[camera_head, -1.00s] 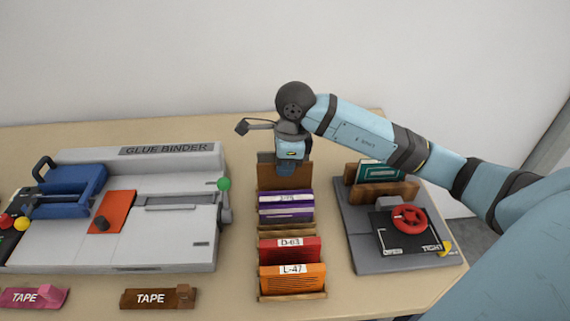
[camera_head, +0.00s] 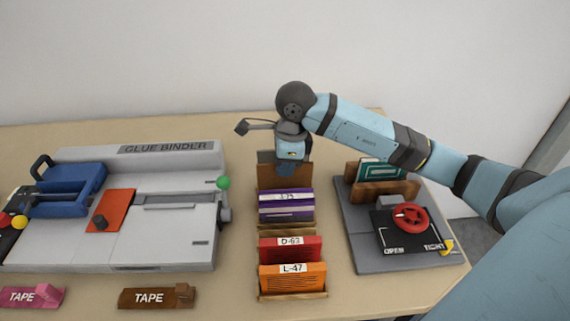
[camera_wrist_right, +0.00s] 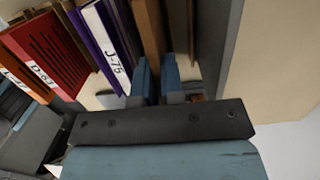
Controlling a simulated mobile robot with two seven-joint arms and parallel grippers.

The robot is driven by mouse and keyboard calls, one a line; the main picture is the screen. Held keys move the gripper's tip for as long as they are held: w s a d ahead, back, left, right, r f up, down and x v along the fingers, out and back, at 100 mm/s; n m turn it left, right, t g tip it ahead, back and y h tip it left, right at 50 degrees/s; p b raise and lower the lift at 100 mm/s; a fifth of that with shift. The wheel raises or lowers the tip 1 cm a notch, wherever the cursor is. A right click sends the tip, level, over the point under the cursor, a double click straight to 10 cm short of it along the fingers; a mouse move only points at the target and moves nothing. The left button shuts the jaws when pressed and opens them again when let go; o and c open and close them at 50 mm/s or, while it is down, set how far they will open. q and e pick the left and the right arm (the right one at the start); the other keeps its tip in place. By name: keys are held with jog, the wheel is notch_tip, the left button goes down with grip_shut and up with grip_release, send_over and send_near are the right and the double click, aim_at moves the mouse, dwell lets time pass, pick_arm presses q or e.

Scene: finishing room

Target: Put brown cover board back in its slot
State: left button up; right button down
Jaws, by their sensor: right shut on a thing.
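The brown cover board (camera_head: 285,178) stands upright at the back of the wooden slotted rack (camera_head: 322,296), behind the purple J-75 book (camera_head: 286,203). My right gripper (camera_head: 290,168) points down over the board's top edge and is shut on it. In the right wrist view my right gripper's blue fingers (camera_wrist_right: 158,82) lie on both sides of the board (camera_wrist_right: 149,30), beside the purple book (camera_wrist_right: 104,35). The fingers hide part of the board, and I cannot tell how deep its lower edge sits. My left gripper is not in view.
Red D-63 (camera_head: 290,251) and orange L-47 (camera_head: 292,277) books stand at the rack's front. The glue binder (camera_head: 170,240) is left, with brown tape (camera_head: 158,298) before it. A grey press (camera_head: 365,258) with a red wheel (camera_head: 410,218) and a teal book (camera_head: 380,171) stands right.

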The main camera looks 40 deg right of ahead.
jog(key=shift+f+b, duration=0.3)
jog(key=shift+f, duration=0.1)
jog(key=c, duration=1.5)
grip_release()
jog(key=shift+c, duration=0.2)
jog(key=shift+s+d+r+p, duration=0.1)
jog(key=shift+d+r+p, duration=0.1)
jog(key=shift+r+p, duration=1.3)
jog(key=shift+s+d+r+p, duration=0.15)
jog(key=shift+r+p, duration=0.45)
jog(key=shift+r, duration=1.1)
jog(key=shift+s+d+r+p, duration=0.15)
jog(key=shift+r+p, duration=0.45)
jog(key=shift+r, duration=1.05)
jog(key=shift+w+r, duration=0.1)
jog(key=shift+r, duration=0.45)
jog(key=shift+d+r+p, duration=0.1)
jog(key=shift+r+p, duration=0.05)
jog(key=shift+p, duration=0.15)
